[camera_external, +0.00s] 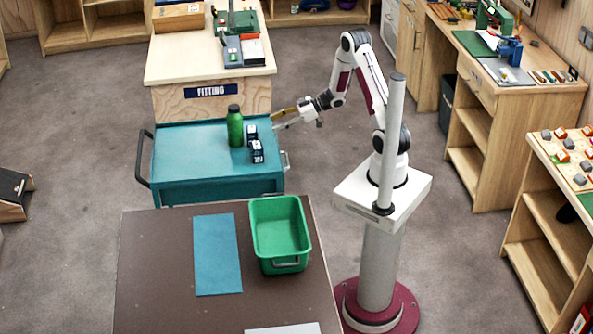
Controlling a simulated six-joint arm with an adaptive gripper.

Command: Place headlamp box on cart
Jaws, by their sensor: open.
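The teal cart (190,160) stands left of my arm.
The cart's left half is clear. In front is a brown table (150,270) with a green bin (281,264) and a blue mat (217,255). Behind the cart is the fitting counter (180,68). A workbench (525,90) stands at the right.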

